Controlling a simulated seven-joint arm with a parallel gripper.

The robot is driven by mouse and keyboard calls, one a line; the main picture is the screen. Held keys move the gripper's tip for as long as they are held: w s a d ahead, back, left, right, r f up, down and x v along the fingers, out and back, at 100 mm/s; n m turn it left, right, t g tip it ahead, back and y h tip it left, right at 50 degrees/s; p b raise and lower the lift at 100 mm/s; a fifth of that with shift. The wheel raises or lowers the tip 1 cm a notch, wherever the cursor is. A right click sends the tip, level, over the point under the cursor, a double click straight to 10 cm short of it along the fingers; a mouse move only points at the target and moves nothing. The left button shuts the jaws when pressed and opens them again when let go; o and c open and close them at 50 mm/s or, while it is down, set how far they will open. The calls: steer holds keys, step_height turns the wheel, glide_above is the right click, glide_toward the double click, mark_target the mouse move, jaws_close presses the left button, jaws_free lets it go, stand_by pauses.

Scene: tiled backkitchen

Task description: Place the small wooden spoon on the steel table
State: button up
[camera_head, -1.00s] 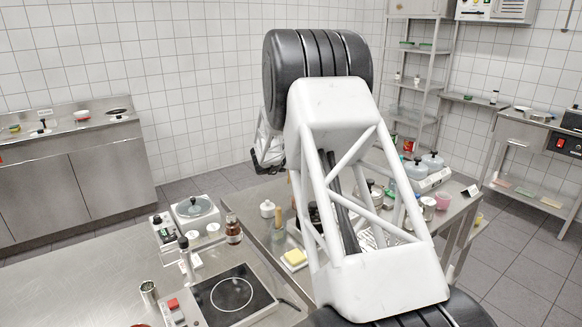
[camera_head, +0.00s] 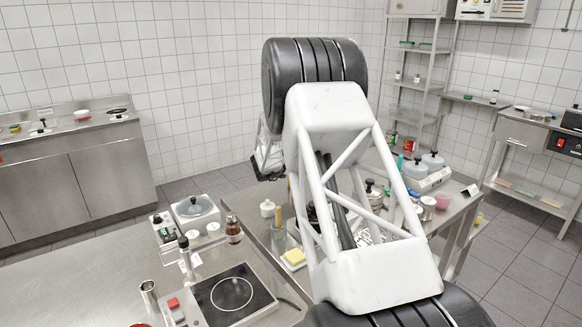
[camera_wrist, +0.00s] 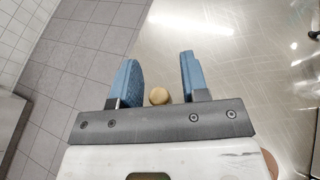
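A small wooden handle (camera_head: 278,213) stands upright in a clear container near the left edge of the steel table (camera_head: 262,236); its lower part is hard to make out. My gripper (camera_head: 266,171) is above and behind it in the head view, partly hidden by my arm. In the wrist view my gripper (camera_wrist: 159,82) has its two blue fingers apart. A round tan end (camera_wrist: 159,96) shows between them with gaps on both sides. It looks like wood; I cannot tell for sure that it is the spoon. The steel surface (camera_wrist: 235,70) lies below.
A yellow block on a white dish (camera_head: 294,258), a white lidded jar (camera_head: 267,209) and a brown bottle (camera_head: 233,229) stand nearby. A hotplate (camera_head: 232,294) is on the front counter. Pots and cups crowd the table's right side, behind my arm.

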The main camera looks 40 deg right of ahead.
steer(key=shift+r, duration=0.2)
steer(key=shift+s+a+r, duration=0.15)
steer(key=shift+a+r, duration=0.05)
steer(key=shift+a, duration=0.3)
steer(key=v, duration=1)
steer(key=shift+s+a, duration=0.15)
steer(key=shift+a, duration=0.2)
steer(key=shift+r, duration=0.1)
